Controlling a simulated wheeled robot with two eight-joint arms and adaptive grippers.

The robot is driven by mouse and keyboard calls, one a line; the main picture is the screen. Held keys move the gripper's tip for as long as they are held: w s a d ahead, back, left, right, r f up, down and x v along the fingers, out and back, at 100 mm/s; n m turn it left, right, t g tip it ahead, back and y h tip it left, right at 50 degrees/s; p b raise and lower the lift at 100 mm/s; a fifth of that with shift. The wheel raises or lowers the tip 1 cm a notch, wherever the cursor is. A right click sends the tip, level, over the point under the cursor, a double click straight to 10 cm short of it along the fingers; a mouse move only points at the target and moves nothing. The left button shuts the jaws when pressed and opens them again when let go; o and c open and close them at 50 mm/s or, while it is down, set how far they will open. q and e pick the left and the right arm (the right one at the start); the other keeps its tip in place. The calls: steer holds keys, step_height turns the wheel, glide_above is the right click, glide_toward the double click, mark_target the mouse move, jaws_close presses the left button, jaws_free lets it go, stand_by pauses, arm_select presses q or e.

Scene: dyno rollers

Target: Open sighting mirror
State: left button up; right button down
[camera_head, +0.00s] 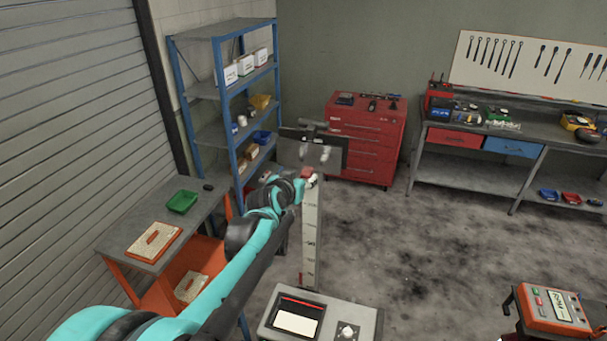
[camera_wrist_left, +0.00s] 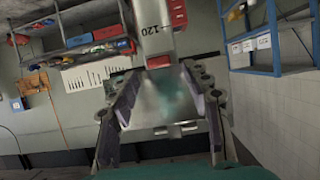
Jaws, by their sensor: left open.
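A white post with a printed scale (camera_head: 311,240) stands upright ahead, with a small red part (camera_head: 307,173) near its top. A dark flat panel (camera_head: 338,152) sits at the post's head. In the left wrist view, which is upside down, a pale reflective plate, seemingly the sighting mirror (camera_wrist_left: 165,100), shows a blurred teal reflection. In the head view this gripper (camera_head: 313,153) is small and blurred. My right gripper is out of view.
A console with a screen and knob (camera_head: 347,332) stands at the post's foot. A bench with a green tray (camera_head: 183,201) and a blue shelf (camera_head: 228,150) are left. A red drawer cabinet (camera_head: 366,155) stands behind.

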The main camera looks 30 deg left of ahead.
mark_target(307, 161)
arm_select(q)
steer(key=x, duration=0.2)
steer(key=shift+w+a+f, duration=0.1)
steer(key=shift+w, duration=0.25)
jaws_close()
